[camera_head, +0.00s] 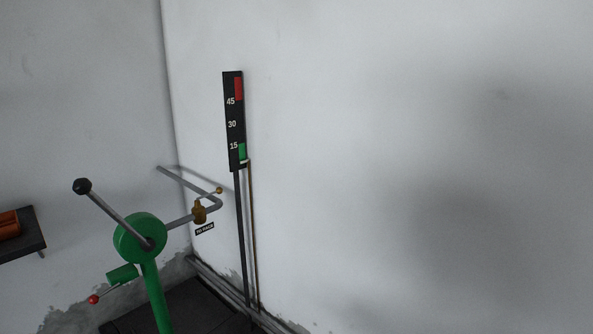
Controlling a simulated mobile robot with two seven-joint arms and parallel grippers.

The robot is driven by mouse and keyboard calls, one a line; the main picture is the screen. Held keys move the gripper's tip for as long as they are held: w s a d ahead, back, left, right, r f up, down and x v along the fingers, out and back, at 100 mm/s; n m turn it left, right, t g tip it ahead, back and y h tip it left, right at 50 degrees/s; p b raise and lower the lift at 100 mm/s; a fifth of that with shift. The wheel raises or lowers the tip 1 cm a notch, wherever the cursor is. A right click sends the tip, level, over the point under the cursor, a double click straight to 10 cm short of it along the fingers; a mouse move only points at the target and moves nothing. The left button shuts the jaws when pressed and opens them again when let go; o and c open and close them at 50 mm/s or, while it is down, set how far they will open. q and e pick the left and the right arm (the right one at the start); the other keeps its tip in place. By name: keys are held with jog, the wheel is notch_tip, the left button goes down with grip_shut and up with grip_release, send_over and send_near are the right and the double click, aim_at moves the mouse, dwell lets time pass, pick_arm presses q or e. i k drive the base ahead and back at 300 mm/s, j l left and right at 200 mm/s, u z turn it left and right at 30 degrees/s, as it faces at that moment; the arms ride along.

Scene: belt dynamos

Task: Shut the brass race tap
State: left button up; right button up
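The brass tap (199,212) sits on a grey pipe (180,221) between a green round housing and the wall corner. A thin lever with a small brass-coloured knob (219,190) extends from it up and to the right. A small dark label (204,229) with pale lettering hangs just below the tap; its text is too small to read surely. Neither of my grippers shows in the head view.
A green housing (139,238) on a post carries a crank with a black knob (82,186) and a red-tipped lever (93,299). A black gauge board (234,120) stands against the right wall. A dark shelf (33,235) holds an orange-brown object (9,225) at left.

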aim_at(220, 190)
jog(key=i+l+u, duration=0.3)
jog(key=l+u, duration=0.3)
jog(key=l, duration=0.15)
jog(key=i+l+u, duration=0.25)
jog(key=l, duration=0.2)
jog(key=l+u, duration=0.3)
jog(key=l, duration=0.15)
jog(key=i+j, duration=0.1)
jog(key=j, duration=0.4)
jog(key=i+j, duration=0.1)
jog(key=j, duration=0.4)
jog(key=i+j, duration=0.1)
jog(key=j, duration=0.4)
jog(key=i+j, duration=0.1)
jog(key=j, duration=0.4)
jog(key=i+j+z, duration=0.1)
jog(key=j, duration=0.45)
jog(key=j+z, duration=0.1)
jog(key=z, duration=1.1)
